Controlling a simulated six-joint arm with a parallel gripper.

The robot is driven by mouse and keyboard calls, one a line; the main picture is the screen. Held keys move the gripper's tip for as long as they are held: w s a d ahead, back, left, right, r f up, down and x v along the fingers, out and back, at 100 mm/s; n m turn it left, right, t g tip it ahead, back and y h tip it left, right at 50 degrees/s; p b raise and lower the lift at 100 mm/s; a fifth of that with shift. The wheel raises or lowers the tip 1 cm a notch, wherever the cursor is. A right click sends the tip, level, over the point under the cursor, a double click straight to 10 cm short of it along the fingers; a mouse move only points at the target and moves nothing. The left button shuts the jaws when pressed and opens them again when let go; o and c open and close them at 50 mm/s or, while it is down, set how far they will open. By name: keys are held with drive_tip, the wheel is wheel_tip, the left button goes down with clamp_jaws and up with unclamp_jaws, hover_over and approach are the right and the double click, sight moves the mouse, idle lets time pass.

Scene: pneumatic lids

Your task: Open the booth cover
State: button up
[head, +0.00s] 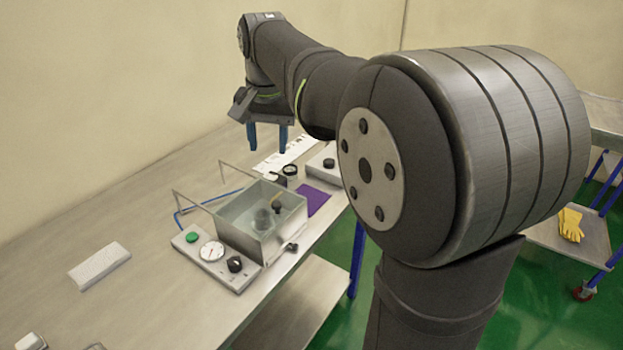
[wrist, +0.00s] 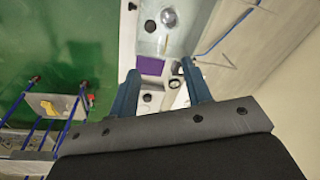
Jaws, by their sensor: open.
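The booth (head: 262,240) is a clear-walled box on a grey base plate on the bench in the head view. A small cylinder and a dark-topped piece show inside it. Two thin metal rods reach out from its back left side. I cannot tell whether a clear cover lies over its top. The base plate holds a green button (head: 192,237), a round gauge (head: 211,251) and a black knob (head: 235,264). My gripper (head: 268,152) hangs open and empty above the bench, behind the booth and apart from it. In the wrist view, the open fingers (wrist: 160,67) point toward the bench, with part of the booth (wrist: 170,40) beyond.
A purple mat (head: 313,201) lies right of the booth. A second small dial (head: 290,170) and a grey box (head: 322,161) stand behind. A blue hose (head: 178,222) runs left of the booth. A white block (head: 99,266) lies at front left. The bench's left side is mostly clear.

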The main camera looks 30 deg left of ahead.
sight(276, 203)
drive_tip(key=f+n, duration=0.1)
drive_tip(key=f, duration=0.4)
drive_tip(key=f+n+h, duration=0.1)
drive_tip(key=f, duration=0.4)
drive_tip(key=w+f+n, duration=0.1)
drive_tip(key=f, duration=0.5)
drive_tip(key=shift+g, duration=0.4)
drive_tip(key=shift+a, duration=0.1)
clamp_jaws()
